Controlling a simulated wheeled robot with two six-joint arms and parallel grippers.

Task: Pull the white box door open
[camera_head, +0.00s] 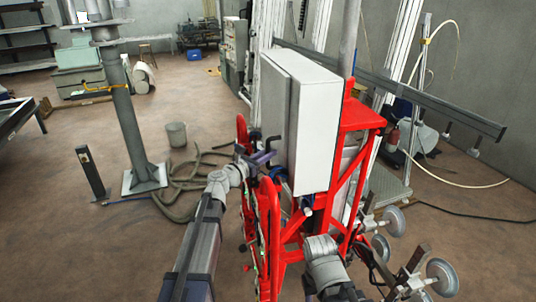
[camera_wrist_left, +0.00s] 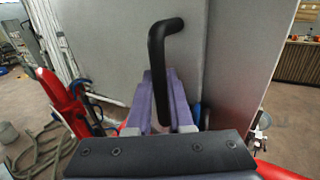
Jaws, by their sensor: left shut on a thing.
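The white box (camera_head: 318,130) stands upright on a red frame, with its door (camera_head: 273,100) on the left-facing side. The door's grey face (camera_wrist_left: 110,35) fills the upper middle of the left wrist view. A black bent handle (camera_wrist_left: 158,50) sticks out from it; the handle also shows small in the head view (camera_head: 269,141). My left gripper (camera_head: 263,157) is at the handle, its purple fingers (camera_wrist_left: 165,92) shut around the handle's lower part. I cannot tell whether there is a gap at the door edge. My right forearm shows at the bottom, but its gripper cannot be made out.
The red frame (camera_head: 350,118) surrounds the box's lower part and stands close to my left arm. Hoses (camera_head: 185,190) and a grey bucket (camera_head: 176,134) lie to the left, near a grey column (camera_head: 128,120). Suction cups (camera_head: 440,275) stand at the lower right.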

